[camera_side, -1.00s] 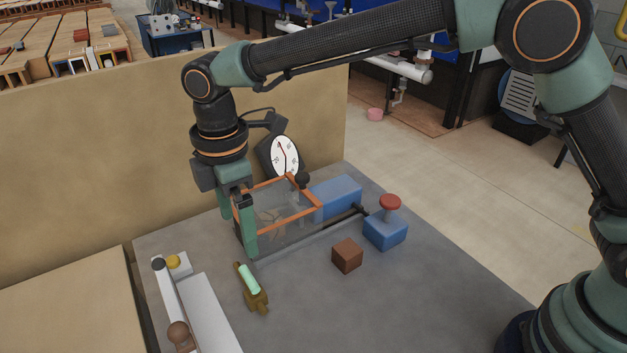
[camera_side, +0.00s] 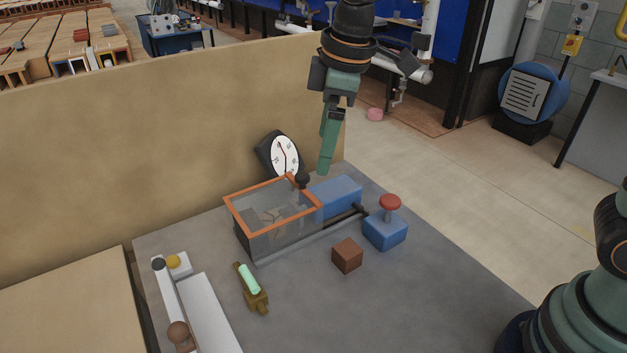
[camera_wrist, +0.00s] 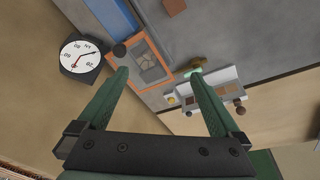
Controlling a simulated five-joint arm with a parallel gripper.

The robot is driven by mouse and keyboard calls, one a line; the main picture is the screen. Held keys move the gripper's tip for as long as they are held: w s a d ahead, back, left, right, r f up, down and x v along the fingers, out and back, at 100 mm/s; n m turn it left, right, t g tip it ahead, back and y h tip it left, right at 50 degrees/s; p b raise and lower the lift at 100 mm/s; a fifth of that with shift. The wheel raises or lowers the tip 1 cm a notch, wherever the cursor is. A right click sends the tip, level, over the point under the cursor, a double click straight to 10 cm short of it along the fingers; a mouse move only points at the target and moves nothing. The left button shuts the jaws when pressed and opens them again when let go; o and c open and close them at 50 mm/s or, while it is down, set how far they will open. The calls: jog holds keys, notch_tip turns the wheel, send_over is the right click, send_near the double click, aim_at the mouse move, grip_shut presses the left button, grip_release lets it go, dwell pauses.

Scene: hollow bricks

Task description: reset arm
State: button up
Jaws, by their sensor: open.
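My gripper (camera_side: 327,150) is raised above the back right part of the grey table in the side view, above and behind the blue block, pointing down. In the wrist view its two green fingers (camera_wrist: 158,85) are spread wide with nothing between them. A brown cube (camera_side: 347,255) sits alone on the table. A clear box with an orange rim (camera_side: 249,192) stands at the back, with some pale shapes inside that I cannot make out. A blue block (camera_side: 337,195) is beside it.
A dial gauge (camera_side: 285,157) stands behind the box near the tan wall (camera_side: 120,140). A blue base with a red button (camera_side: 389,204) is at the right. A brass holder with a green cylinder (camera_side: 252,287) and a white unit with knobs (camera_side: 205,310) are at the front left.

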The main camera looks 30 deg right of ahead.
jog(key=s+d+m+t, duration=0.1)
jog(key=s+d+m, duration=0.4)
jog(key=d, duration=0.3)
jog(key=s+d+m+t, duration=0.2)
jog(key=s+d+m, duration=0.3)
jog(key=d, duration=0.4)
jog(key=shift+s+f+m+t+h, duration=0.25)
jog(key=shift+s+m+t+h, duration=0.05)
jog(key=shift+s+m+h, duration=0.1)
